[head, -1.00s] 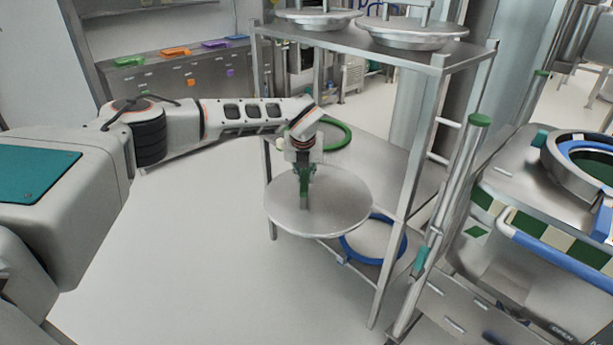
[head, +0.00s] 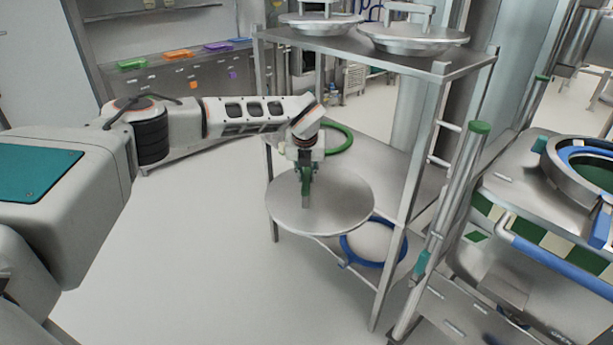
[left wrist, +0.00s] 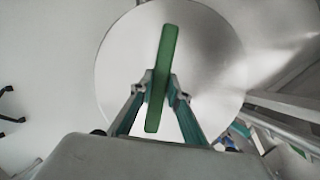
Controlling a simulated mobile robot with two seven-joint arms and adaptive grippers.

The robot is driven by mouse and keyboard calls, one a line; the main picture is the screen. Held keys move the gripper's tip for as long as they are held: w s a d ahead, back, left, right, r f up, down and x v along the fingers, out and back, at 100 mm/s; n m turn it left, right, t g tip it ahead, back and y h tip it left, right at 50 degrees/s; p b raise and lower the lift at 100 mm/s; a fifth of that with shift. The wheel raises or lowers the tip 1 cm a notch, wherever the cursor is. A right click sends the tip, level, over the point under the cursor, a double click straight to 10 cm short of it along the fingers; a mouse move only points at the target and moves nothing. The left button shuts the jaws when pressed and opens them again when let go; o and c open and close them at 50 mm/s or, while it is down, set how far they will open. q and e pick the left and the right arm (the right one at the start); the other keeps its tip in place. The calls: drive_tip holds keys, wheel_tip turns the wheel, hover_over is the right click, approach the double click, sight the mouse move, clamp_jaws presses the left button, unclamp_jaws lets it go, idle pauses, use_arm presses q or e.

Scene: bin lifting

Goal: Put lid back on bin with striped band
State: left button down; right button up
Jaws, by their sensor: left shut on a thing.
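My left gripper (head: 306,178) is shut on the green handle of a round flat metal lid (head: 345,205). The lid is held about level in front of the metal shelf rack. In the left wrist view the green handle (left wrist: 163,80) lies between the two fingers, with the lid (left wrist: 215,60) beyond it. The bin with the striped band (head: 550,240) of green and cream squares is at the right, partly cut off by the picture edge. Its round opening (head: 590,165) has a blue and metal ring and shows no lid on it. My right gripper is not in view.
The metal rack (head: 400,40) holds handled metal lids (head: 415,36) on top. Rack posts and a green-capped upright (head: 479,128) stand between the held lid and the bin. Floor at left is clear.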

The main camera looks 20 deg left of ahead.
use_arm(q)
drive_tip(key=shift+w+r+p, duration=0.15)
drive_tip(key=shift+r+p, duration=1.8)
drive_tip(key=shift+r, duration=1.5)
drive_tip(key=shift+d, duration=0.1)
